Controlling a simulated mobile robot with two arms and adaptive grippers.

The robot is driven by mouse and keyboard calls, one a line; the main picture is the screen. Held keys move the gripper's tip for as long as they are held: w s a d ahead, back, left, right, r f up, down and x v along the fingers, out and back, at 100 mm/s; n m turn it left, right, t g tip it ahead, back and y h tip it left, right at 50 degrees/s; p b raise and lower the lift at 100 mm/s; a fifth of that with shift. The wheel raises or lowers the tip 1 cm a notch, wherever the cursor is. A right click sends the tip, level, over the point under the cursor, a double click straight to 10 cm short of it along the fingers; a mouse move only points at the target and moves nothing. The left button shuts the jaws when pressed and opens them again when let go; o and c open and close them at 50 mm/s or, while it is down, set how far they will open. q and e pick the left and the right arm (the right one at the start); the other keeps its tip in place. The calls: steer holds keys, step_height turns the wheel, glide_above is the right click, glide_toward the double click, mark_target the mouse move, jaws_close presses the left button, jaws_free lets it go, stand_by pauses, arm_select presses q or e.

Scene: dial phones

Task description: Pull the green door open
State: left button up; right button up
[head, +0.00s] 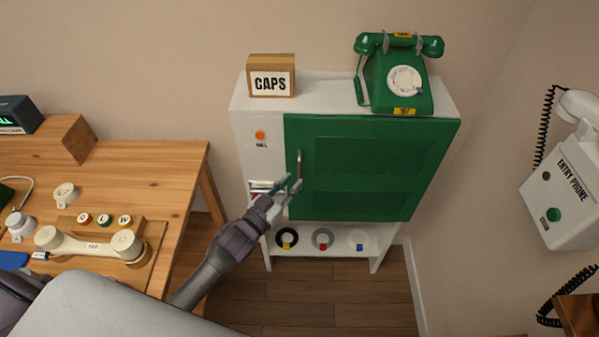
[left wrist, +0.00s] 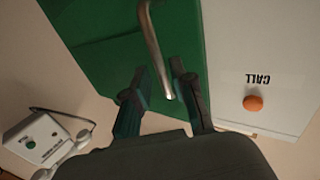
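The green door (head: 375,165) is on the front of a white cabinet (head: 245,125) and looks closed. Its metal bar handle (head: 299,163) stands upright near the door's left edge. My left gripper (head: 293,181) is at the lower end of the handle, with its fingers apart. In the left wrist view the handle (left wrist: 151,40) reaches down between the two open fingers (left wrist: 160,70), with gaps visible beside it. The green door (left wrist: 105,40) fills the space behind them. My right gripper is not in view.
A green dial phone (head: 404,80) and a CAPS box (head: 271,76) stand on the cabinet. An orange CALL button (head: 260,134) is left of the door. A wooden table (head: 165,170) is at left, an entry phone (head: 560,195) on the right wall. Floor before the cabinet is clear.

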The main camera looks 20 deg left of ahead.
mark_target(300, 174)
arm_select(q)
steer(key=shift+x, duration=2.2)
jaws_close()
